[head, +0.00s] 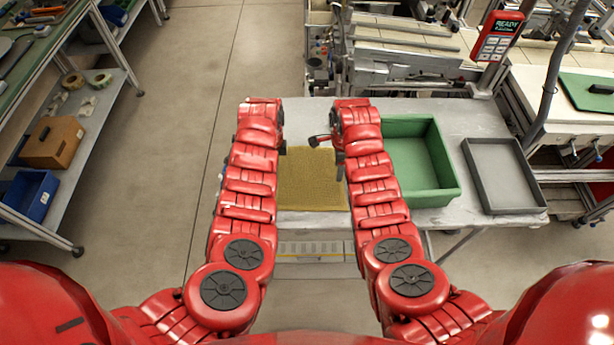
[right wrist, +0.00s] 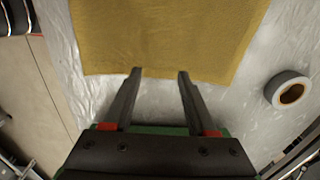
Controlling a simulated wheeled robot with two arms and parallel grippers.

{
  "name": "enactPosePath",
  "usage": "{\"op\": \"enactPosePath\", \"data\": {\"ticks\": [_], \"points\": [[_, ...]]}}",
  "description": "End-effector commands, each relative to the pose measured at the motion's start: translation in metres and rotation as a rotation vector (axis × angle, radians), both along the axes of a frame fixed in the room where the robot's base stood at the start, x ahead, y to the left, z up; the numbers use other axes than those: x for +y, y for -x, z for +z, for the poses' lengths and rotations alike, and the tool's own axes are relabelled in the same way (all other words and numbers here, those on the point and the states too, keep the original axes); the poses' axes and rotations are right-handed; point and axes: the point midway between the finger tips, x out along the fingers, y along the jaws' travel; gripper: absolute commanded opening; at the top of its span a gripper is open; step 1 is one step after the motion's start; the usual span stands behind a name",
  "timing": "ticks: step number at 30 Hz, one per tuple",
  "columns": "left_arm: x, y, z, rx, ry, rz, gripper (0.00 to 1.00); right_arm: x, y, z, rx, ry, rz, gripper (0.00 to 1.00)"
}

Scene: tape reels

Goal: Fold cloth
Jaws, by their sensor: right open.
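The yellow-brown cloth (head: 310,182) lies flat on the grey-white table between my two arms. In the right wrist view the cloth (right wrist: 165,35) fills the upper middle, with one edge near the fingertips. My right gripper (right wrist: 160,72) is open, and nothing shows held between its fingers. Its fingertips overlap the cloth's edge in the picture; I cannot tell whether they touch it. In the head view the right gripper (head: 326,152) is at the cloth's right side. My left gripper (head: 283,149) is mostly hidden by its arm at the cloth's left side, and its fingers are unclear.
A grey tape reel (right wrist: 290,90) lies on the table beside the cloth. A green bin (head: 447,196) and a grey tray (head: 532,205) stand to the right. Shelves (head: 112,95) with reels and boxes are at the left. Machinery (head: 410,45) stands behind the table.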

Motion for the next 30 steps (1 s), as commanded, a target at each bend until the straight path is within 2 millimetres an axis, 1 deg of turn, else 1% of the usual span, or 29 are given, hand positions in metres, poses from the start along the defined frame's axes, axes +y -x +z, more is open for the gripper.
{"op": "enactPosePath", "data": {"ticks": [3, 6, 11, 19, 22, 23, 30], "points": [[0.001, 0.000, -0.012, 0.003, 0.002, 0.004, 0.57, 0.000, 0.000, -0.012, 0.002, -0.001, -0.002, 0.57], [0.000, 0.000, -0.018, 0.000, 0.001, 0.002, 0.57, 0.000, 0.000, -0.018, 0.000, -0.001, 0.000, 0.57], [0.000, -0.001, -0.022, -0.002, 0.000, -0.001, 0.57, 0.000, -0.001, -0.022, -0.003, 0.000, 0.001, 0.57], [0.000, -0.001, -0.023, -0.003, 0.000, 0.000, 0.57, 0.000, -0.001, -0.023, -0.004, 0.000, 0.001, 0.57], [0.000, -0.001, -0.028, -0.002, 0.000, 0.000, 0.57, 0.000, -0.001, -0.028, -0.003, 0.000, 0.001, 0.57], [0.000, -0.001, -0.026, -0.002, 0.000, 0.000, 0.57, 0.000, -0.001, -0.026, -0.003, 0.000, 0.001, 0.57], [0.000, 0.000, -0.026, -0.002, 0.000, 0.000, 0.37, 0.000, -0.001, -0.026, -0.003, 0.000, 0.001, 0.37]]}}
